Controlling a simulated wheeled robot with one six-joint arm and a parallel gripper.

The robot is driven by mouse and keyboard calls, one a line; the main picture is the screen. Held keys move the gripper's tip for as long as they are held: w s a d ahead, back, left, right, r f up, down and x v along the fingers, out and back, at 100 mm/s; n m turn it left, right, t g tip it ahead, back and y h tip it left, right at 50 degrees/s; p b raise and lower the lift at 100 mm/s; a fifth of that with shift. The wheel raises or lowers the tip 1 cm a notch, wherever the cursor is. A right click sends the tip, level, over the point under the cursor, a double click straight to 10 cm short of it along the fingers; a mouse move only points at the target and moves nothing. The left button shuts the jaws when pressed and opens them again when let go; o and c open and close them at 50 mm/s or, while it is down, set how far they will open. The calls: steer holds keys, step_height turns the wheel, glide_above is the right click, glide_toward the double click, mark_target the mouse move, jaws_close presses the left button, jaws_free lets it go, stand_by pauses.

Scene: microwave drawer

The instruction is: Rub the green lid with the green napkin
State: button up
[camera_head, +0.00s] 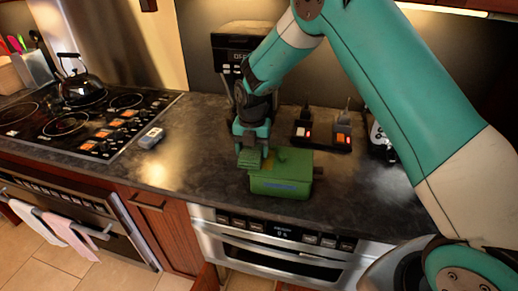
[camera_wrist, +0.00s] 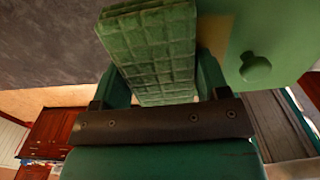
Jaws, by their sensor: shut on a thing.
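A green box (camera_head: 285,187) with blue marking on its front stands on the dark countertop. Its green lid (camera_head: 295,160) has a round knob; the lid also shows in the wrist view (camera_wrist: 285,28), with the knob at right. My gripper (camera_head: 251,151) is shut on the green napkin (camera_wrist: 150,45), a thick, quilted-looking pad. In the head view the napkin (camera_head: 248,160) is at the lid's left end, left of the knob. In the wrist view a tan patch shows between napkin and knob. I cannot tell whether the napkin touches the lid.
A small grey object (camera_head: 151,138) lies left on the countertop (camera_head: 195,155). A cooktop (camera_head: 75,122) with a kettle (camera_head: 82,86) is farther left. A power strip (camera_head: 322,140) with plugs is behind the box. An oven (camera_head: 280,248) is below the counter edge.

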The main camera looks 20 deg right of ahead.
steer(key=shift+r+p, duration=2.05)
steer(key=shift+r, duration=1)
steer(key=shift+r+p, duration=1.1)
steer(key=shift+r, duration=0.4)
steer(key=shift+d, duration=0.1)
